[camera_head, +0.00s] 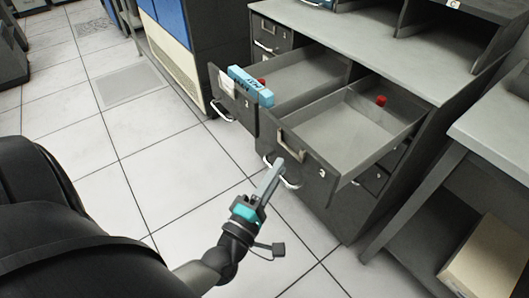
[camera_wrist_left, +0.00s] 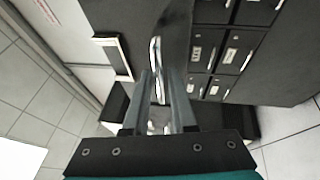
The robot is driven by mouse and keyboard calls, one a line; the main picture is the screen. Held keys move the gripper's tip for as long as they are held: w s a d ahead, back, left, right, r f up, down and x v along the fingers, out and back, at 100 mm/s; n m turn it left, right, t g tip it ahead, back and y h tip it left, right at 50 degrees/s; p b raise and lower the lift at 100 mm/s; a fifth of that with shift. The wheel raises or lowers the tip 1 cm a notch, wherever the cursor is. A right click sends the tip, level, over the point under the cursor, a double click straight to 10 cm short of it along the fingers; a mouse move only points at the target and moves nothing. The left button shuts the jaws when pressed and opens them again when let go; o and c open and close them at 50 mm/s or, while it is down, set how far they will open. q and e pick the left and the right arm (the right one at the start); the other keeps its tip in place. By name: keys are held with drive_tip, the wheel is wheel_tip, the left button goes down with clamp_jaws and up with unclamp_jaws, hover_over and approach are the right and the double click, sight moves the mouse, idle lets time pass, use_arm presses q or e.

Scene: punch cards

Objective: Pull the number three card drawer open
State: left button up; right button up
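The number three card drawer (camera_head: 310,165) is pulled well out of the grey cabinet in the head view. Its front carries a "3", a label frame and a metal handle (camera_head: 291,183). A small red object (camera_head: 381,101) sits inside at the back; the rest of its floor looks bare. My left gripper (camera_head: 273,174) is at the drawer front, close to the handle. In the left wrist view its two fingers (camera_wrist_left: 159,88) are apart, with the bright handle (camera_wrist_left: 156,58) showing between and beyond them. I cannot tell whether they touch it. My right gripper is not in view.
A second drawer (camera_head: 232,100) stands open to the left, with a light blue lettered block (camera_head: 250,86) across its front end. A grey desk (camera_head: 500,125) stands at the right, with a cardboard box (camera_head: 490,262) below. Tiled floor (camera_head: 165,180) is clear before the cabinet.

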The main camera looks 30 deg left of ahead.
use_arm(q)
drive_tip(key=s+f+p, duration=0.1)
drive_tip(key=s+f, duration=0.1)
drive_tip(key=s, duration=1.2)
drive_tip(key=shift+s+d+f, duration=0.35)
drive_tip(key=shift+s+d, duration=0.05)
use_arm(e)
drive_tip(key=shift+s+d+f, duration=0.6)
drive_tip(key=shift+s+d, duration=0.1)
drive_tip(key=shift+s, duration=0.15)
use_arm(q)
drive_tip(key=shift+f, duration=0.1)
wheel_tip(320, 180, down, 22)
drive_tip(key=m+g+h+p, duration=0.25)
drive_tip(key=m+g, duration=0.55)
drive_tip(key=m, duration=0.5)
drive_tip(key=s+a+f+m+g+y, duration=0.2)
drive_tip(key=s+a+f+m+g, duration=0.2)
drive_tip(key=s+f+m+g, duration=0.4)
drive_tip(key=s+f+g, duration=0.1)
drive_tip(key=s+f, duration=0.2)
drive_tip(key=f, duration=0.3)
drive_tip(key=shift+m+g+p, duration=0.3)
drive_tip(key=shift+m+g, duration=0.1)
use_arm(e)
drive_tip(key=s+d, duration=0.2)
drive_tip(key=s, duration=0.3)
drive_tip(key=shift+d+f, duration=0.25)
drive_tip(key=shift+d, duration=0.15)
